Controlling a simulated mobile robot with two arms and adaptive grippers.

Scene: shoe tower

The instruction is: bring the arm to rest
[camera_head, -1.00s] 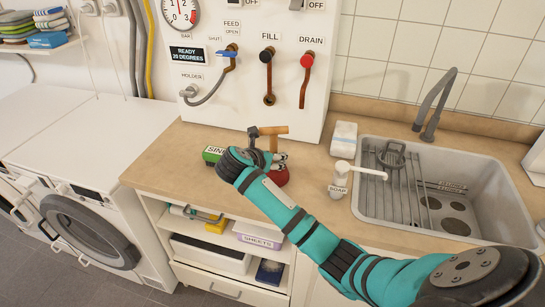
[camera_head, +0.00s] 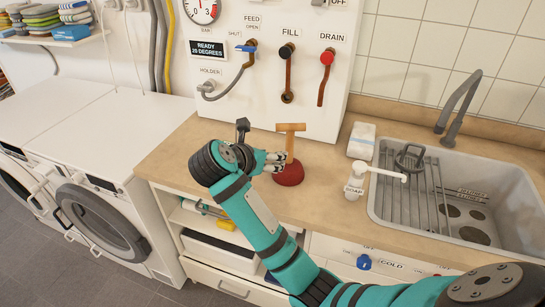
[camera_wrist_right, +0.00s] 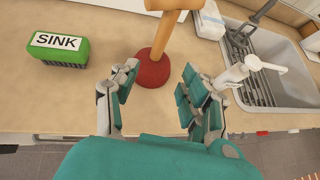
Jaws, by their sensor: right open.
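My right arm reaches in from the lower right, and its gripper (camera_head: 268,162) is over the counter's front part. The right wrist view shows its fingers (camera_wrist_right: 158,88) apart with nothing between the pads. A plunger (camera_head: 289,172) with a red cup and wooden T handle stands upright on the counter, just beyond the fingers. It also shows in the wrist view (camera_wrist_right: 153,68), its handle cut off at the top. My left gripper is in neither view.
The soap dispenser (camera_head: 354,188), white packet (camera_head: 361,141) and sink (camera_head: 385,205) are to the right. A valve panel (camera_head: 270,75) stands behind.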

